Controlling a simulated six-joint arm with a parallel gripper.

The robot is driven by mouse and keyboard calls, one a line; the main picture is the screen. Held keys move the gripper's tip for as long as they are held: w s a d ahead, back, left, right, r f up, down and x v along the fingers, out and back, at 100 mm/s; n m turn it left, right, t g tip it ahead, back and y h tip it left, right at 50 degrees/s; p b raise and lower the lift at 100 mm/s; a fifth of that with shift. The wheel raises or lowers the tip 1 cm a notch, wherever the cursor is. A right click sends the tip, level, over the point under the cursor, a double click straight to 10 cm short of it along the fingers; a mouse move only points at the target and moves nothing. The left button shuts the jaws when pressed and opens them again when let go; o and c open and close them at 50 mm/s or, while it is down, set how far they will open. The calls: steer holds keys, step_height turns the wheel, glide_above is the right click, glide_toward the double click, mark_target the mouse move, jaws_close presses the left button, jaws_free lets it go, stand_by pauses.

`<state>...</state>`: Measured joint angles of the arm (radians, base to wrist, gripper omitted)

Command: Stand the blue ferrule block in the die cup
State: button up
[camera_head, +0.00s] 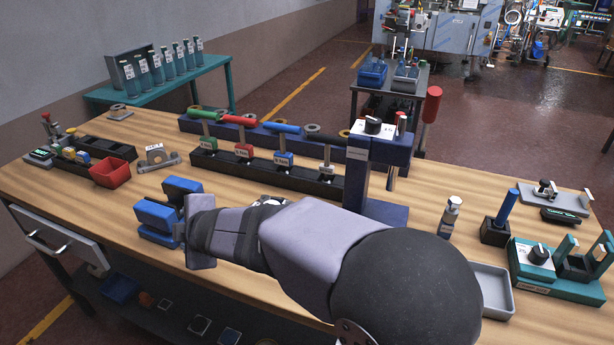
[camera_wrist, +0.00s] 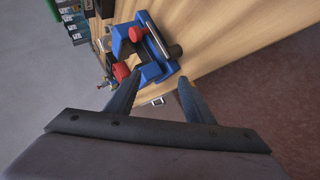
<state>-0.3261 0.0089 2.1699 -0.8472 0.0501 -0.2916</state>
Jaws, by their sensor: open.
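A small blue block with a white label (camera_head: 284,159) stands in a long black rack (camera_head: 312,187), to the right of a red and a green labelled block. It appears to be the ferrule block. I cannot tell for certain which part is the die cup; a dark cup-like holder (camera_head: 578,266) sits on the teal fixture at the right. My gripper (camera_head: 160,213) is over the left front of the bench, well left of the blue block. In the wrist view my gripper (camera_wrist: 156,90) is open, with nothing visibly held. A blue fixture (camera_wrist: 122,45) shows beyond its fingers.
A blue press-like stand (camera_head: 361,180) rises right of the rack, behind my arm. A red bin (camera_head: 110,173) lies left. A black holder with a blue rod (camera_head: 495,233) and a grey tray (camera_head: 493,288) are right. Several coloured-handled pieces lie behind the rack.

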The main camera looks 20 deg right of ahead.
steer(key=w+d+r+m+t+h+p, duration=0.1)
steer(key=w+d+r+h+p, duration=0.1)
steer(key=d+r+p, duration=0.45)
steer(key=w+d+r+t+h+p, duration=0.1)
steer(key=w+d+r+h+p, duration=0.15)
steer(key=d+r, duration=0.7)
step_height(320, 180, up, 14)
steer(key=r+m+g+h+p, duration=0.1)
steer(key=m+g+h+p, duration=0.6)
steer(key=m+h, duration=0.4)
glide_above(458, 207)
steer(key=a, duration=0.1)
steer(key=g, duration=0.1)
steer(key=f+m+y+b, duration=0.1)
steer(key=f+m+y, duration=0.2)
steer(key=f, duration=0.7)
steer(key=f+m+y+b, duration=0.2)
steer(key=f+m, duration=0.3)
steer(key=f, duration=0.5)
steer(key=f+m+g+y+b, duration=0.1)
steer(key=f+m+y, duration=0.3)
steer(key=f, duration=0.7)
steer(key=shift+s+m+b, duration=0.3)
steer(key=shift+m+b, duration=0.1)
steer(key=shift+b, duration=0.3)
steer(key=shift+w+a+f+y, duration=0.1)
steer(key=shift+w+f+y, duration=0.15)
steer(key=shift+f, duration=0.2)
